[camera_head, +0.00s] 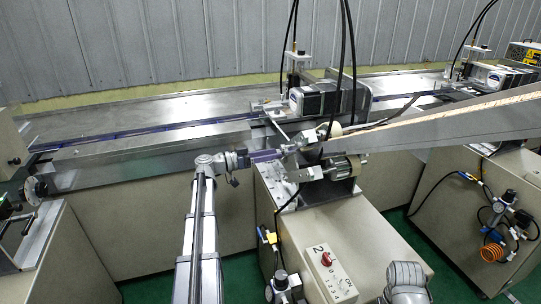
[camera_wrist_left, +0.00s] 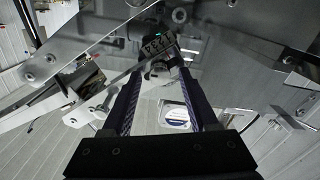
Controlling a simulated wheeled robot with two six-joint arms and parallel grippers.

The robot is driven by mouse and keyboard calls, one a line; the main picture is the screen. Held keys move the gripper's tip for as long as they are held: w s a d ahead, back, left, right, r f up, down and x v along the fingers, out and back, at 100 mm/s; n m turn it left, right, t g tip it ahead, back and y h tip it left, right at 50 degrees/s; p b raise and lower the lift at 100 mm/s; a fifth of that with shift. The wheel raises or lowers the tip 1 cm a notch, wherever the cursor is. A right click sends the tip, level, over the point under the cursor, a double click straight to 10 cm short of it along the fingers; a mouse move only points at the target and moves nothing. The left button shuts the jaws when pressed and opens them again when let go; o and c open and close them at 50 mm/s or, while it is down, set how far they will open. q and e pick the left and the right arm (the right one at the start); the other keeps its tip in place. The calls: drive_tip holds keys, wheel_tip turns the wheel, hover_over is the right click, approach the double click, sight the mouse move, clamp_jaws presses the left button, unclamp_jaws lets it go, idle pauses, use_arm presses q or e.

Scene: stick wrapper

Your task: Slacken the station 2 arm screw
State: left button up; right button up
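The station 2 machine (camera_head: 325,195) stands in the middle of the head view, with a "2" panel and red knob on its cabinet. My left gripper (camera_head: 284,152) reaches in from the left at its metal arm and roller parts. In the left wrist view its two long fingers (camera_wrist_left: 160,72) are apart with a gap between them. A dark ribbed part (camera_wrist_left: 158,46) with a small green mark shows beyond the fingertips; I cannot tell whether they touch it. I cannot single out the arm screw for sure. My right gripper is not in view.
A long steel conveyor table (camera_head: 130,150) runs behind. A sloping metal chute (camera_head: 455,118) comes in from the right above station 2. Black cables (camera_head: 343,60) hang over the machine. Another cabinet with an orange coiled hose (camera_head: 492,253) stands at right. Green floor shows between cabinets.

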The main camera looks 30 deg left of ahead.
use_arm(q)
clamp_jaws()
idle(0.6)
drive_tip(key=shift+f+n, duration=0.1)
drive_tip(key=shift+n, duration=15.5)
drive_tip(key=shift+o, duration=0.6)
unclamp_jaws()
